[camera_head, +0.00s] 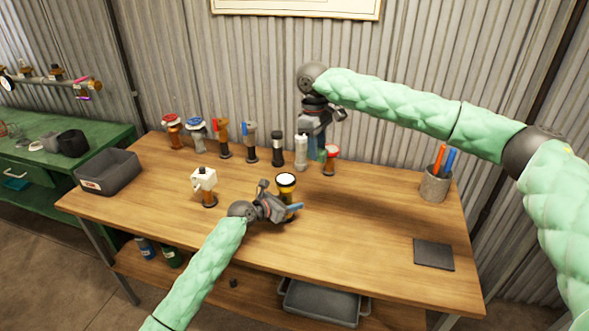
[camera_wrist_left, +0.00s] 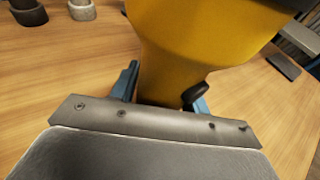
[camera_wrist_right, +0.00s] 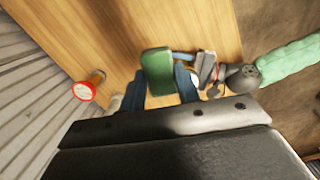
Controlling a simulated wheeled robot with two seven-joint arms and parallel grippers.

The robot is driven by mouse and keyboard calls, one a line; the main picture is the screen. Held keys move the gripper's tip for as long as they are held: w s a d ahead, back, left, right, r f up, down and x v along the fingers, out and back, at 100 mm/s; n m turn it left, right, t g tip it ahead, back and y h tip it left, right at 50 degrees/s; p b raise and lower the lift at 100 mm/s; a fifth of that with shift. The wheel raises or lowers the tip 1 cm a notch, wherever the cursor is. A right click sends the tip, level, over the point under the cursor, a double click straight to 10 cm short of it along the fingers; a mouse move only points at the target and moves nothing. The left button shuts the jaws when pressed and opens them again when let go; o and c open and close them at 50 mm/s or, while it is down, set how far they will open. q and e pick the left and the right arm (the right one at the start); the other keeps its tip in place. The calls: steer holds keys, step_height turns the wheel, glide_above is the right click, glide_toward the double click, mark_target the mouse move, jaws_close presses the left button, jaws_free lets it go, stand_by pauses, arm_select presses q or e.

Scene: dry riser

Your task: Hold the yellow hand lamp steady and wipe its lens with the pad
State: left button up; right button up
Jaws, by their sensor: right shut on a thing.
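The yellow hand lamp (camera_head: 286,184) stands upright on the workbench, its pale round lens facing up; its yellow body (camera_wrist_left: 190,40) fills the top of the left wrist view. My left gripper (camera_head: 285,210) is at the lamp's lower part. Its blue fingers (camera_wrist_left: 165,92) stand either side of the narrow part and look open; contact is unclear. My right gripper (camera_head: 318,146) is shut on a green pad (camera_wrist_right: 157,70), held above the bench's back part, apart from the lamp. In the head view the pad is mostly hidden by the gripper.
Several lamps or bottles stand along the back, including a red-topped one (camera_head: 331,160). A white-headed lamp (camera_head: 205,185) stands left. A grey bin (camera_head: 108,173), a pen cup (camera_head: 435,184) and a dark mat (camera_head: 433,254) lie farther out.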

arm_select(q)
steer(key=shift+o, duration=1.4)
